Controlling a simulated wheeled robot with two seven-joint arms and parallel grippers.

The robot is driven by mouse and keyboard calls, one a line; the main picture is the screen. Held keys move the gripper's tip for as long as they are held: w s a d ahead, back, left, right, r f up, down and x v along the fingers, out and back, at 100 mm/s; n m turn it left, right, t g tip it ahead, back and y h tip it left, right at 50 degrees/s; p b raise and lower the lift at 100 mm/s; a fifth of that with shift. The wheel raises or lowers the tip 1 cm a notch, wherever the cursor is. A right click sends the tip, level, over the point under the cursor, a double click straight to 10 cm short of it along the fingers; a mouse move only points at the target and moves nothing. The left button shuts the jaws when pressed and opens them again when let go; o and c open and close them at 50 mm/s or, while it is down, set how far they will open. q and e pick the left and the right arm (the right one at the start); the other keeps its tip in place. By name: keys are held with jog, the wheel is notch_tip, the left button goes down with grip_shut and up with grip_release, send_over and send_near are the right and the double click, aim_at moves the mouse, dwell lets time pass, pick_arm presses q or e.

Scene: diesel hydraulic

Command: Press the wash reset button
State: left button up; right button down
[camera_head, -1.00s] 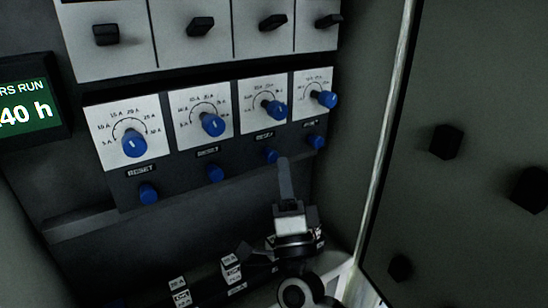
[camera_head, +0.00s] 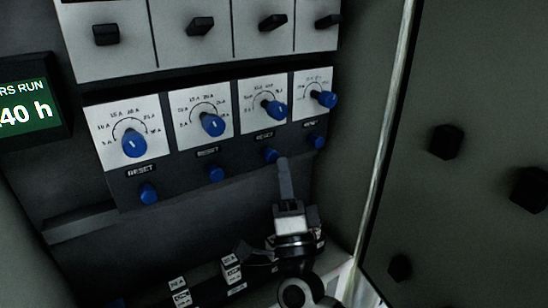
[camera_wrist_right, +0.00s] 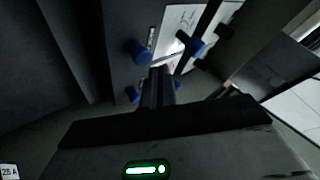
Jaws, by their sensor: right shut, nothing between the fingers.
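A row of several blue reset buttons sits on the dark panel under dials with blue knobs. From the left, the buttons in the head view are the first (camera_head: 148,194), the second (camera_head: 215,173), the third (camera_head: 271,156) and the fourth (camera_head: 317,142). Their labels read RESET where legible; I cannot tell which one is the wash reset. My right gripper (camera_head: 283,163) is shut and empty, its tips just right of the third button; whether they touch it I cannot tell. In the right wrist view the shut fingers (camera_wrist_right: 157,84) point among blue buttons and knobs. My left gripper is not in view.
Black switches (camera_head: 200,26) line the panel above the dials. A green hours display (camera_head: 27,105) is at the left. A grey door panel with black knobs (camera_head: 446,142) stands close on the right. Small labelled blocks (camera_head: 231,268) sit below, left of my right arm.

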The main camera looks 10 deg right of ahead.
jog(key=shift+w, duration=0.15)
jog(key=shift+w+a, duration=0.15)
jog(key=shift+w, duration=0.1)
jog(key=shift+w+a+b, duration=0.2)
jog(key=shift+w+b, duration=0.1)
jog(key=shift+w, duration=0.2)
dwell(0.8)
jog(key=shift+s, duration=0.1)
jog(key=shift+s+d+p, duration=0.35)
jog(key=shift+s+p, duration=0.1)
jog(key=shift+s, duration=0.35)
jog(key=shift+s+d+p, duration=0.3)
jog(key=shift+s, duration=0.5)
jog(key=shift+s+d+p, duration=0.25)
jog(key=shift+s, duration=0.55)
jog(key=shift+s+d+p, duration=0.3)
jog(key=shift+s, duration=0.5)
